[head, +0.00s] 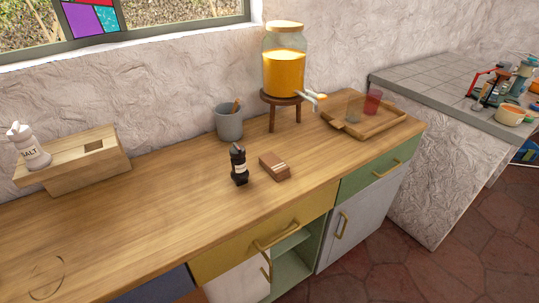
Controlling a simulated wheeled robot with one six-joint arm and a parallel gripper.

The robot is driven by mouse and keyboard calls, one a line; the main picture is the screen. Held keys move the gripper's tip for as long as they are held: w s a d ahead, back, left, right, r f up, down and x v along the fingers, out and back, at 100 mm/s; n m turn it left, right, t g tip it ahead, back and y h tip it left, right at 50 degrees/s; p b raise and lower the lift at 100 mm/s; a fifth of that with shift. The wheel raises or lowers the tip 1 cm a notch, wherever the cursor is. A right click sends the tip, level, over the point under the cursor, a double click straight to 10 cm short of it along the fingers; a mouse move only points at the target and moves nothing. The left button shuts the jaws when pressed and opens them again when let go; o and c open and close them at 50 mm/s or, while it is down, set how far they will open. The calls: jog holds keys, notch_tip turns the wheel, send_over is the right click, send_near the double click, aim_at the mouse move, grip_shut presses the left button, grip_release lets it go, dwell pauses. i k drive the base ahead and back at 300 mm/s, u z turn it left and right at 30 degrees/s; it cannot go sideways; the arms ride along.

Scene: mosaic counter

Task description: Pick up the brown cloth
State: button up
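The brown cloth (275,166) appears as a small folded, layered brown stack on the wooden counter, near the middle of the head view. A small black bottle (239,168) with a pale label stands upright just left of it, with a narrow gap between them. Nothing lies on top of the cloth. My gripper does not show in this view.
The wooden counter (150,215) is clear in front and left of the bottle. Behind the cloth stand a grey cup (229,122) and a juice dispenser (284,75) on a stool.

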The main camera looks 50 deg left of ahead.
aim_at(277, 170)
jog(key=u, duration=0.65)
jog(key=i, duration=0.95)
jog(key=u, duration=1.55)
jog(key=i, duration=0.55)
jog(key=u, duration=0.5)
